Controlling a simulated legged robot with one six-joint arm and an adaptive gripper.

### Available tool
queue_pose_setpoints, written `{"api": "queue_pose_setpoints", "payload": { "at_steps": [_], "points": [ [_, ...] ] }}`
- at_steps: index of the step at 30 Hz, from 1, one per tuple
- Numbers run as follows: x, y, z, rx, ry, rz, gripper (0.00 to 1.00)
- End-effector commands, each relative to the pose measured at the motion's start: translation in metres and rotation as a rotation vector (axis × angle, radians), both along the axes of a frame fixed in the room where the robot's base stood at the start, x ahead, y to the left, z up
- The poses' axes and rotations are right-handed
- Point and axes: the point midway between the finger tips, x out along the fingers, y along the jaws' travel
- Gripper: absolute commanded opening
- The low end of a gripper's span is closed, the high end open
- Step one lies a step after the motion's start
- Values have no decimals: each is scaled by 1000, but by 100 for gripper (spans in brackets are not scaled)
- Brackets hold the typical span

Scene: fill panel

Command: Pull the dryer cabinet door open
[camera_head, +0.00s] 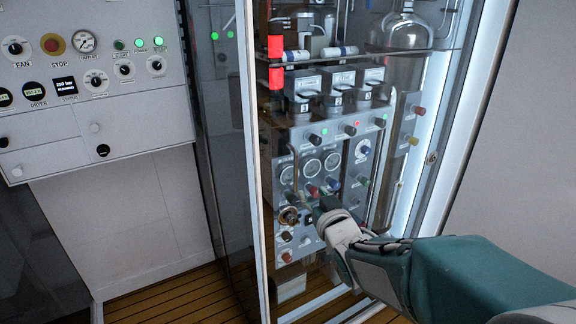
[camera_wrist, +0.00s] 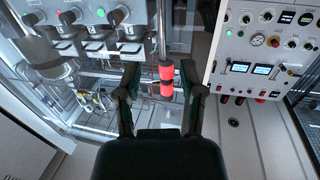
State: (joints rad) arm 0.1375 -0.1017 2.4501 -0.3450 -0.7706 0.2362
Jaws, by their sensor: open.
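The dryer cabinet door is clear glass with a pale upright frame (camera_head: 250,150), left of centre in the head view. A red handle with a dark band (camera_head: 275,47) sits high beside this frame; it also shows in the wrist view (camera_wrist: 166,72). My gripper (camera_head: 318,205) is low in the head view, well below the handle and to its right. In the wrist view the two fingers of my gripper (camera_wrist: 160,76) are spread, with the handle in the gap between them in the picture. The fingers do not grip it. I cannot tell whether the door is fully shut.
Inside the cabinet are a gauge panel (camera_head: 330,165), valves and a metal vessel (camera_head: 397,75). A control panel (camera_head: 85,75) with knobs and a red stop button stands at the left. A plain wall (camera_head: 510,160) is at the right. Slatted floor (camera_head: 170,295) shows below.

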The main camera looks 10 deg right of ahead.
Motion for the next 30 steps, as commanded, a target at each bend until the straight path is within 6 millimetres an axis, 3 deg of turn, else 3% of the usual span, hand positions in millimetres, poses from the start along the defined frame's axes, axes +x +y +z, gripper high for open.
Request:
{"api": "queue_pose_setpoints", "payload": {
  "at_steps": [8,21,30],
  "points": [
    [17,3,1,9,-36,19,51],
    [92,13,1,9,-35,19,51],
    [110,14,1,9,-35,17,51]
  ]
}}
